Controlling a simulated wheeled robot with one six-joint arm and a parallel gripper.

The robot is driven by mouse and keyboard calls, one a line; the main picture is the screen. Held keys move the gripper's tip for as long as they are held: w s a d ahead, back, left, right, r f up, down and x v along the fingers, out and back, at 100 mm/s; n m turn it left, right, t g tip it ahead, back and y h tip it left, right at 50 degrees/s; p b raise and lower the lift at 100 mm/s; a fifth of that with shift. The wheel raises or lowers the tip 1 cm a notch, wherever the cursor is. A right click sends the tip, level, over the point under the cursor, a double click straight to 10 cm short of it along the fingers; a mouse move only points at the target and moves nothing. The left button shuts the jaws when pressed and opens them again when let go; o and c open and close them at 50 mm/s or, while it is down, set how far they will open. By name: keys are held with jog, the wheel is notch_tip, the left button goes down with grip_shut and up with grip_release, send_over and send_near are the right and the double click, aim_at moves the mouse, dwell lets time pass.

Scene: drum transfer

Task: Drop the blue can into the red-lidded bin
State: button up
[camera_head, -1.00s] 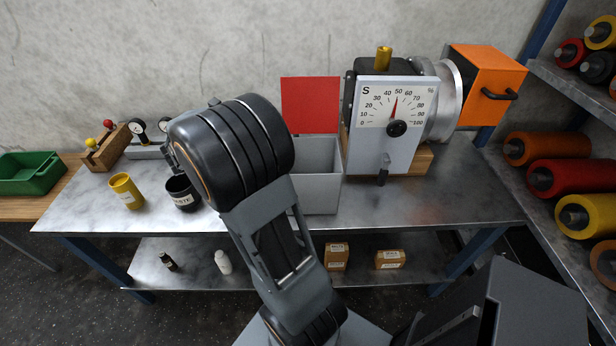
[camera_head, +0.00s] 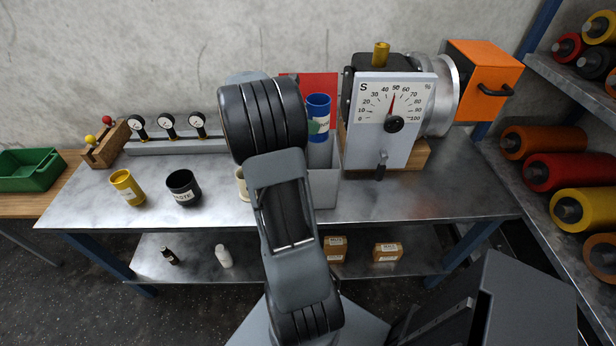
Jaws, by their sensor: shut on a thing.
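The blue can (camera_head: 318,110) is upright above the grey bin, in front of the bin's raised red lid (camera_head: 290,88). A pale label shows on the can. The bin (camera_head: 326,188) stands on the metal bench with its lid open; my arm covers its left part. My gripper (camera_head: 311,127) is mostly hidden behind my arm; only a small greenish-grey part shows at the can's left side. It is shut on the can. The can's lower end is near the bin's opening; the exact gap cannot be told.
A dial box (camera_head: 385,120) stands close to the right of the bin. A yellow can (camera_head: 127,188), a black waste cup (camera_head: 184,188) and a partly hidden cream cup (camera_head: 242,184) stand on the left. Gauges (camera_head: 168,125) line the back. Rollers (camera_head: 570,173) fill the right rack.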

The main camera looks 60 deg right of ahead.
notch_tip(320, 180, down, 5)
jog(key=b, duration=0.4)
jog(key=shift+r, duration=0.1)
jog(key=o, duration=1.2)
jog(key=v, duration=1.4)
